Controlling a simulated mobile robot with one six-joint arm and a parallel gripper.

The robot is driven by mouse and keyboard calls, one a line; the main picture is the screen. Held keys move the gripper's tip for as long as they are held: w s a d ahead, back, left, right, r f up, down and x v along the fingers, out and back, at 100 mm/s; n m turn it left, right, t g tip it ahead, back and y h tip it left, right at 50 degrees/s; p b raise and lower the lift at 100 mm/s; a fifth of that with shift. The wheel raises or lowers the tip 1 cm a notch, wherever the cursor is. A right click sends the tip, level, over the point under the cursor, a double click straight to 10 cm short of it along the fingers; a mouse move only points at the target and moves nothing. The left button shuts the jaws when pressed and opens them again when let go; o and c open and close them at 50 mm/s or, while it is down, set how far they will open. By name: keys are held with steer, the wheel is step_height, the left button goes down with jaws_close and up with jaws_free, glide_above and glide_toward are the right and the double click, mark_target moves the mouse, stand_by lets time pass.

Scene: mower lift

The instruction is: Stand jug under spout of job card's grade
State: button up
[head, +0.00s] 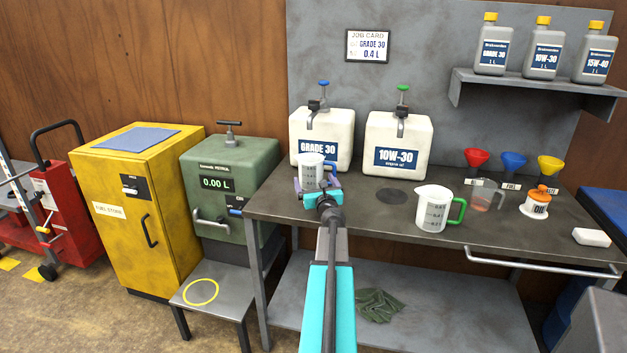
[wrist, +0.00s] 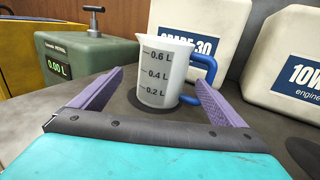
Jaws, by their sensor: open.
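The job card (head: 367,46) on the back panel reads GRADE 30, 0.4 L. A white jug (head: 309,170) with a blue handle stands upright on the bench in front of the GRADE 30 container (head: 338,128); it also shows in the wrist view (wrist: 163,70). It stands on a dark round mark (wrist: 138,104), below the blue-topped spout (head: 315,104) as far as the head view shows. My gripper (wrist: 158,80) is open, with its purple fingers on either side of the jug. The jug looks empty.
A 10W-30 container (head: 398,141) with a green-topped tap stands to the right, with a bare dark mark (head: 392,196) before it. A green petrol tank (head: 228,170) is left.

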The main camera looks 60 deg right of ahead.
steer(key=shift+b+v, duration=0.3)
steer(key=shift+v, duration=2.65)
steer(key=shift+r, duration=0.2)
